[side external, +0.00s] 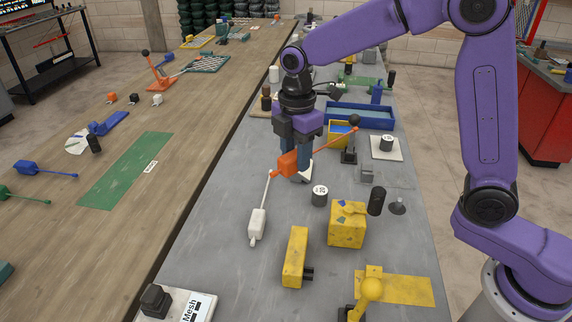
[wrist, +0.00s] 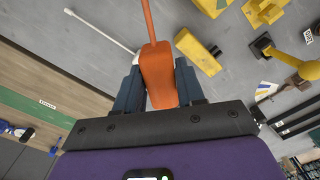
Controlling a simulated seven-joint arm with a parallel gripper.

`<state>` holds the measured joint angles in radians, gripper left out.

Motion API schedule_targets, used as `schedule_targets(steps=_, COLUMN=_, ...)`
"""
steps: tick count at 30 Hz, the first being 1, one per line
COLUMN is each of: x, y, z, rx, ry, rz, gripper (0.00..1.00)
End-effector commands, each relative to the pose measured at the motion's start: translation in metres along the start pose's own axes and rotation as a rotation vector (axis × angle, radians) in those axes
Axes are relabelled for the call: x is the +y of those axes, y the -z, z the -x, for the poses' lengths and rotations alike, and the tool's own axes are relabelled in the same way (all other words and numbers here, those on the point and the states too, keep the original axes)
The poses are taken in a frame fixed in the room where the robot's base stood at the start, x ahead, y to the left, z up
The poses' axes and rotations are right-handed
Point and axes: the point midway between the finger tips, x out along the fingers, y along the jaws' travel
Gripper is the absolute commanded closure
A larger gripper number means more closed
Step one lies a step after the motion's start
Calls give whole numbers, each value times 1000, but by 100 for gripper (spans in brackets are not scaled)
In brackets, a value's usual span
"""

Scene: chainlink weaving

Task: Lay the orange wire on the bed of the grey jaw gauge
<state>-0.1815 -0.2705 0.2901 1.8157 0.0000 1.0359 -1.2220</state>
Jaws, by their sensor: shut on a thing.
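The orange wire has a thick orange handle (side external: 288,164) and a thin rod (side external: 325,144) that slopes up to the right in the side view. My gripper (side external: 295,168) points down and is shut on the handle, above the grey table. In the wrist view the orange handle (wrist: 158,75) sits between the two blue fingers of my gripper (wrist: 160,88), its rod running to the top edge. A small grey block (side external: 366,173) on a pale grey plate, right of my gripper, may be the grey jaw gauge; its bed cannot be made out.
A white wire (side external: 257,222) lies left of and nearer than my gripper. A white-topped black cylinder (side external: 320,195), a yellow block (side external: 347,224) and a yellow bar (side external: 295,257) stand in front. A blue tray (side external: 360,117) lies behind.

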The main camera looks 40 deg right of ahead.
Motion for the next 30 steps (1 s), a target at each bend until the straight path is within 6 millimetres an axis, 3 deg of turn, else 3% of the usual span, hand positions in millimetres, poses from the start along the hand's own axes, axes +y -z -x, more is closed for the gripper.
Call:
schedule_targets(steps=15, x=15, y=-99, z=0, rx=0, ry=0, rz=-1129, gripper=96)
schedule_targets(steps=30, x=6, y=-191, z=0, rx=1, ry=0, rz=-2218, gripper=96)
